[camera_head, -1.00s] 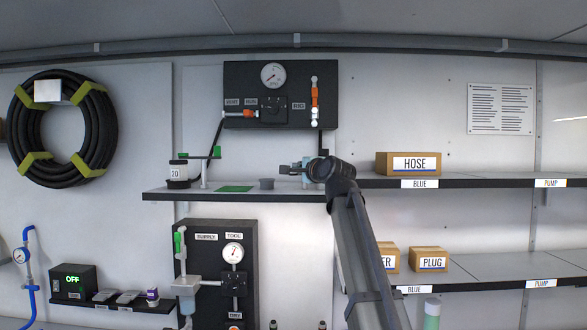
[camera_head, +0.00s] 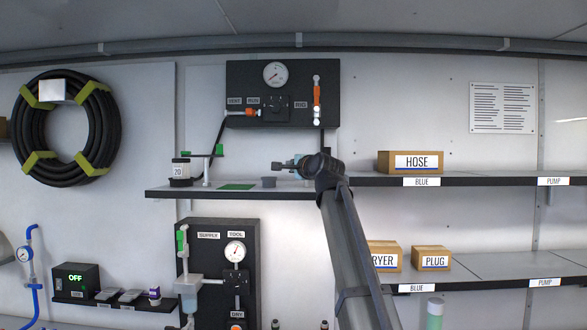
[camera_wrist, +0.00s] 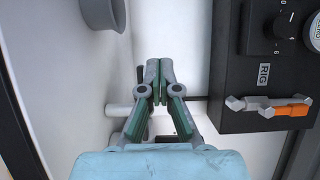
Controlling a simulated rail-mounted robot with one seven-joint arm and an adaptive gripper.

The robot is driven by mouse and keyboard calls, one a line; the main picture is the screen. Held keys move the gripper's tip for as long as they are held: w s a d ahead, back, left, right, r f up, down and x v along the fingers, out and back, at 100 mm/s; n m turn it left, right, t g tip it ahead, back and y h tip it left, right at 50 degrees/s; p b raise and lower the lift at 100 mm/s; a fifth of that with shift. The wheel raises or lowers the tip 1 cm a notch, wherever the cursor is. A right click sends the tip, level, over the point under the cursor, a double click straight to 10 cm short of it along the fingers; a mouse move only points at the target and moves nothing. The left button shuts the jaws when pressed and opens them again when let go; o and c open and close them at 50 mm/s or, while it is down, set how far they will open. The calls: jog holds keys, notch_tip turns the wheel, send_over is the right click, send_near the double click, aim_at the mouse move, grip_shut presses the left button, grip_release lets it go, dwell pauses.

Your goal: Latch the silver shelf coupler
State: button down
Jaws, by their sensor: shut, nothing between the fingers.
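My gripper (camera_head: 277,166) is shut and empty. In the head view it is above the upper shelf (camera_head: 222,191), below the upper black panel. In the wrist view its fingertips (camera_wrist: 159,69) are together. A pale post (camera_wrist: 117,110) reaches from the shelf behind the fingers, which hide part of it. A thin dark line (camera_wrist: 197,98) runs from there towards the panel. I cannot tell whether this post is the silver shelf coupler. No latch shows clearly.
The black panel (camera_head: 245,85) carries a gauge (camera_head: 275,74) and an orange lever (camera_head: 317,92); the lever also shows in the wrist view (camera_wrist: 290,110). A HOSE box (camera_head: 410,162) sits right of my arm.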

dwell(0.6)
jog(key=p+v, duration=0.1)
jog(key=v, duration=0.3)
jog(key=shift+a+r, duration=0.1)
jog(key=shift+a, duration=0.1)
jog(key=s+a+b, duration=0.3)
jog(key=s+a, duration=0.1)
jog(key=s, duration=0.4)
jog(key=shift+s+a, duration=0.4)
